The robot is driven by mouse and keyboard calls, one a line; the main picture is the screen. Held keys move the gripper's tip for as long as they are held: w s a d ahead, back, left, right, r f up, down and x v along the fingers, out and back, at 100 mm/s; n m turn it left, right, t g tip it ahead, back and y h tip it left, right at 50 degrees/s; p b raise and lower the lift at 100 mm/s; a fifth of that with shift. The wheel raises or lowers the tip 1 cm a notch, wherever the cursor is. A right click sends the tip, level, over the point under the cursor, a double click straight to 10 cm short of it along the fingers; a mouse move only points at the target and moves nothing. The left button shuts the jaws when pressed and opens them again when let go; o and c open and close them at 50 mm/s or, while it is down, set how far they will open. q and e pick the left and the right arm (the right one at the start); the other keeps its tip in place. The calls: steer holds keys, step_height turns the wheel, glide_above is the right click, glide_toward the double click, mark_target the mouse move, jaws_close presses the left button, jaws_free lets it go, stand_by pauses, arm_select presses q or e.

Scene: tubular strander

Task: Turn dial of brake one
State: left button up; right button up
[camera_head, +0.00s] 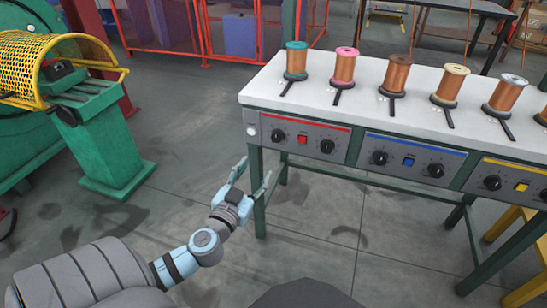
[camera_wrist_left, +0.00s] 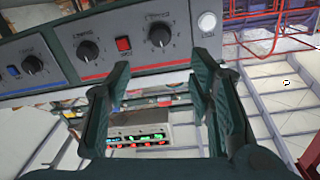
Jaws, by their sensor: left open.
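The red-striped control panel (camera_head: 312,136) is at the near left end of the bench front. It carries a left black dial (camera_head: 277,135) and a right black dial (camera_head: 327,146), with a red switch (camera_head: 302,139) between them. The labels are too small to read. In the left wrist view these dials appear as one dial (camera_wrist_left: 160,35) beside the white button and another dial (camera_wrist_left: 88,51). My left gripper (camera_head: 254,168) is open and empty, below and in front of the panel's left end. Its fingers (camera_wrist_left: 162,78) point toward the panel, apart from the dials. My right gripper is not in view.
The white benchtop (camera_head: 270,88) holds several wire spools in a row. Blue-striped (camera_head: 409,158) and yellow-striped (camera_head: 508,183) panels continue to the right. A bench leg (camera_head: 258,215) stands close to my left gripper. A green machine (camera_head: 98,140) with a yellow guard is at left. Floor between is clear.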

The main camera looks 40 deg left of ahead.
mark_target(276, 139)
arm_select(q)
steer(key=x, duration=1.3)
steer(key=shift+w+a, duration=0.15)
steer(key=shift+w, duration=0.1)
jaws_close()
